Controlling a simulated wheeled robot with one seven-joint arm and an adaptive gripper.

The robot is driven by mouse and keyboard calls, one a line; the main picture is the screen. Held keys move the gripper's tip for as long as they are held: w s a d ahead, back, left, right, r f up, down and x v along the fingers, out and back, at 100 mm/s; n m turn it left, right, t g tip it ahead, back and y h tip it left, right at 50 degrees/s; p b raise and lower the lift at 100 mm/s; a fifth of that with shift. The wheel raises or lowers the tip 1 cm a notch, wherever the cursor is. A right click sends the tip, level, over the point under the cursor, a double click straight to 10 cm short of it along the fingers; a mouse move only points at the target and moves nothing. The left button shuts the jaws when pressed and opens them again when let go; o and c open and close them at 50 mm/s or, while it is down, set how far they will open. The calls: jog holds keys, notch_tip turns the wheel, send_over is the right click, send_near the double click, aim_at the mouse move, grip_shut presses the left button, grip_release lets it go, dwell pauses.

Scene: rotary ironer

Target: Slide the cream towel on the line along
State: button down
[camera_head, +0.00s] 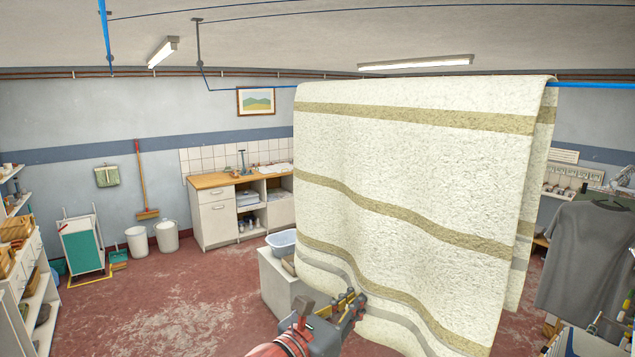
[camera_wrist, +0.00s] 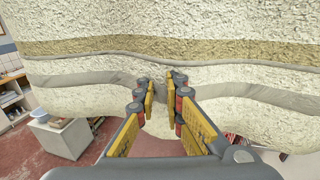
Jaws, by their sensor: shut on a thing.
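The cream towel (camera_head: 400,150) with tan and grey stripes hangs folded over the blue line (camera_head: 590,85) in the head view. It fills the centre and right of that view. My gripper (camera_head: 350,306) is at the towel's lower left part, near the bottom edge. In the wrist view my gripper (camera_wrist: 161,95) has its fingers either side of a pinched fold of the towel (camera_wrist: 230,48), shut on the cloth around the grey stripe. The exact contact at the fingertips is partly hidden by the fingers.
A white block-like unit (camera_head: 282,285) with a pale blue basin (camera_head: 281,241) stands behind the towel's left edge. A grey shirt (camera_head: 588,255) hangs at the right. A counter with a wooden top (camera_head: 215,180) is at the back wall. The red floor at left is mostly clear.

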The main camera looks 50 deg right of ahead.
aim_at(405, 315)
jog(key=shift+s+a+p, duration=0.2)
jog(key=shift+s+p, duration=0.05)
jog(key=shift+s, duration=0.65)
jog(key=shift+s+a+p, duration=0.2)
jog(key=shift+s+p, duration=0.05)
jog(key=shift+s, duration=0.6)
jog(key=shift+s+a+p, duration=0.25)
jog(key=shift+s+p, duration=0.1)
jog(key=shift+s, duration=0.6)
jog(key=shift+s+a+p, duration=0.2)
jog(key=shift+s+p, duration=0.2)
jog(key=shift+s, duration=0.5)
jog(key=shift+s+a+p, duration=0.25)
jog(key=shift+s+p, duration=0.1)
jog(key=shift+s, duration=0.6)
jog(key=c, duration=1.8)
grip_release()
